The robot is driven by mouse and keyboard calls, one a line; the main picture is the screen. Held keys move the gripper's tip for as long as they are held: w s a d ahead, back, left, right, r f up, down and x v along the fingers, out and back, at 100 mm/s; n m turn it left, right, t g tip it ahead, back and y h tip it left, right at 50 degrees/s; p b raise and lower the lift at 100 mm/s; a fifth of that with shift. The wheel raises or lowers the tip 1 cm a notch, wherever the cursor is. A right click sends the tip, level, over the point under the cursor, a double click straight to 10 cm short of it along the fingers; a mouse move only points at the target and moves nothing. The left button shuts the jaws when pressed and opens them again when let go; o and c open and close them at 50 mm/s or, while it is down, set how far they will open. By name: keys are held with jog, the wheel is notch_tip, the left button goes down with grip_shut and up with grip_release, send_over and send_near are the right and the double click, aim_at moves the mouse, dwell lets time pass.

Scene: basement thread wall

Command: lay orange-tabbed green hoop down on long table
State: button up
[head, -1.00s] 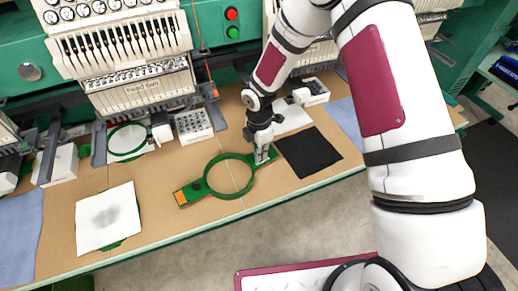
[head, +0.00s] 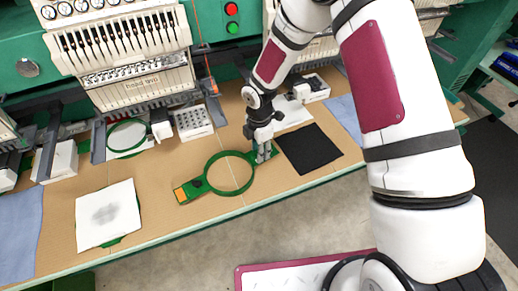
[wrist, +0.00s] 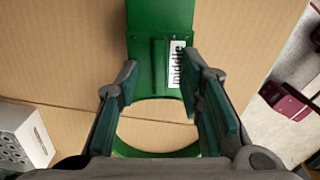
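The orange-tabbed green hoop (head: 207,187) lies on the tan top of the long table (head: 165,179), its orange tab at the left end. My gripper (head: 265,154) is over the hoop's right-hand arm, opposite the orange tab. In the wrist view my gripper (wrist: 165,95) has its fingers spread on both sides of the hoop (wrist: 160,22), with gaps to its raised middle rib. A white label reading "middle" shows beside that rib. The near part of the ring is partly hidden by my gripper.
A black cloth square (head: 309,150) lies close to the right of my gripper. A white cloth square (head: 108,214) lies to the left. Embroidery machine heads (head: 140,82) and a small white box with holes (head: 193,123) stand behind.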

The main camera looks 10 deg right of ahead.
notch_tip(320, 180, up, 12)
dwell(0.6)
